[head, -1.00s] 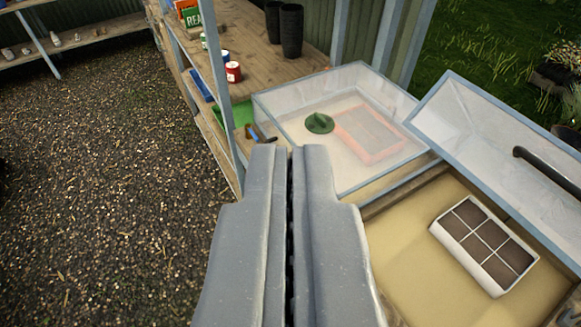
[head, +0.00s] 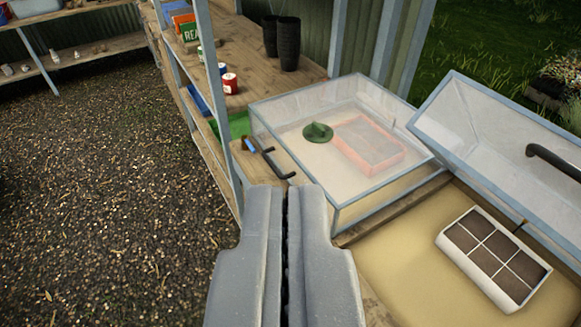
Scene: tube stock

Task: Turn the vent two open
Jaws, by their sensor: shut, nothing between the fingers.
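A round green vent (head: 318,132) with a raised ridge sits on the clear lid of the closed cold frame (head: 385,196), in the middle of the head view. I see no label on it, so I cannot tell its number. My gripper (head: 285,188) is shut and empty, with its fingers pressed together. Its tips show below and left of the vent in the picture, apart from it, near the front corner of the closed frame. A dark handle (head: 278,164) on the frame's front edge shows just beyond the tips.
A second cold frame at right has its clear lid (head: 505,140) raised, with a seed tray (head: 493,258) on sand inside. A reddish tray (head: 368,145) lies under the closed lid. Shelving with pots (head: 289,45) and tins stands behind. Gravel at left is clear.

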